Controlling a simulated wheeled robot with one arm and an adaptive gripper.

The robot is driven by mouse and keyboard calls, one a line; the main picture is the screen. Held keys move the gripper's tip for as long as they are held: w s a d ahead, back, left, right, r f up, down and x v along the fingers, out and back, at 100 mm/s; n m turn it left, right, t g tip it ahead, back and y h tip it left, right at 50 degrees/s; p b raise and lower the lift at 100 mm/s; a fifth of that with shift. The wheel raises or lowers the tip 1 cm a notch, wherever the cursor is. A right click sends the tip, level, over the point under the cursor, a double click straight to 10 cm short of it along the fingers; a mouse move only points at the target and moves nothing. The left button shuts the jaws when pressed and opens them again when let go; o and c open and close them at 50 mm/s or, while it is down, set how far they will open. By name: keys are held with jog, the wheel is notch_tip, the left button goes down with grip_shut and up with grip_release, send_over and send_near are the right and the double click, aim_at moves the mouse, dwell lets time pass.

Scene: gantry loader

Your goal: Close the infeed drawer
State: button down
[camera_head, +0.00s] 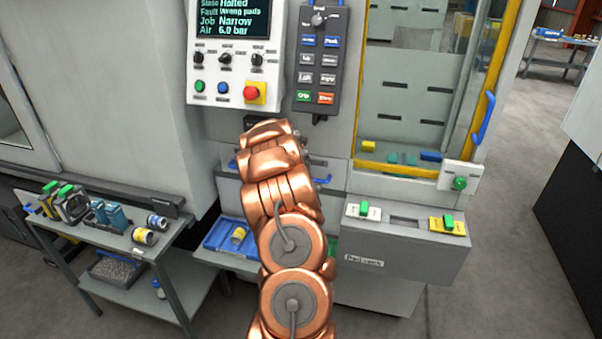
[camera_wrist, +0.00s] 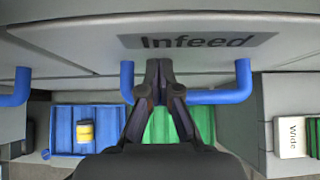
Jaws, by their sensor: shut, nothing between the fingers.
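The infeed drawer (camera_wrist: 262,27) shows its grey front with a dark "Infeed" label at the top of the wrist view. Its blue bar handle (camera_wrist: 222,96) stands out below the label. My gripper (camera_wrist: 160,66) is shut and empty, with its fingertips at the drawer front between the two handle posts. The fingers cross in front of the handle bar and hide part of it. I cannot tell whether they touch the front or how far out the drawer stands. In the head view my copper arm hides the gripper and most of the drawer.
Below the handle lie a blue tray (camera_wrist: 62,132) with a yellow part (camera_wrist: 85,132) and a green tray (camera_wrist: 204,118). Another blue handle (camera_wrist: 15,88) is at left. A pad rack (camera_head: 400,245) stands right of my arm, a loaded cart (camera_head: 110,233) left.

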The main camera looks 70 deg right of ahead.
jog(key=shift+s+d+r, duration=0.25)
jog(key=shift+s+r, duration=0.05)
jog(key=shift+r, duration=0.25)
jog(key=w+v, duration=0.1)
jog(key=v, duration=0.8)
jog(key=shift+s+a+f, duration=0.2)
jog(key=shift+s+a, duration=0.05)
jog(key=shift+a, duration=0.3)
